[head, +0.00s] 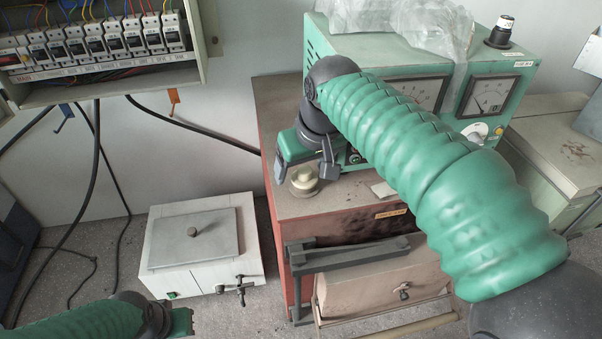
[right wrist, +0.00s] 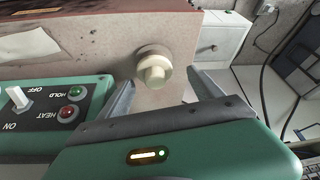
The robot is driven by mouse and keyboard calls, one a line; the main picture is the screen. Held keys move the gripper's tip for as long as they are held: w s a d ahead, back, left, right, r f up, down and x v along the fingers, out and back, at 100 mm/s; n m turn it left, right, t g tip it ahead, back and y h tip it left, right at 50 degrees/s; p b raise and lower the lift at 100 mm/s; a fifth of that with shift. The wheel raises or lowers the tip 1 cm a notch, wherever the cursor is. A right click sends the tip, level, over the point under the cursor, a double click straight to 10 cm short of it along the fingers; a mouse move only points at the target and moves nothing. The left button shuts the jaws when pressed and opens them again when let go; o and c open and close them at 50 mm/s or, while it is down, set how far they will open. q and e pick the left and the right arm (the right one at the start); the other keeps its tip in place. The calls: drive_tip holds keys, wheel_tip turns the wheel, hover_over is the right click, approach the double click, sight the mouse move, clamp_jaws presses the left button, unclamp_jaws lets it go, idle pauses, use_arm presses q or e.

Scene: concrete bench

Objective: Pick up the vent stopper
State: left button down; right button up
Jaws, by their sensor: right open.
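The vent stopper, a cream round knob on a wider disc (head: 303,181), stands upright on the top of the reddish-brown cabinet, near its left front corner. My right gripper (head: 305,172) is just above it, open and empty, fingers pointing down. In the right wrist view the stopper (right wrist: 154,70) shows in the gap between the two spread fingertips (right wrist: 160,80), with space on both sides. I cannot tell how far below the tips it is. My left gripper (head: 180,321) is at the bottom left, partly cut off, its jaws unclear.
A green instrument box (head: 515,87) with dials and plastic film stands behind the stopper; its switch panel (right wrist: 60,115) is close beside my right gripper. A white lidded box (head: 205,283) stands on the floor at left. A dark bracket (head: 350,254) sticks out of the cabinet front.

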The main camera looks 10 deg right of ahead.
drive_tip(key=shift+w+d+f, duration=0.25)
drive_tip(key=shift+d+f, duration=0.05)
drive_tip(key=shift+f, duration=0.35)
drive_tip(key=shift+d, duration=0.2)
drive_tip(key=shift+c, duration=0.4)
drive_tip(key=shift+a, duration=0.4)
drive_tip(key=c, duration=1.2)
drive_tip(key=shift+c, duration=0.8)
drive_tip(key=shift+d, duration=0.1)
drive_tip(key=shift+r, duration=0.1)
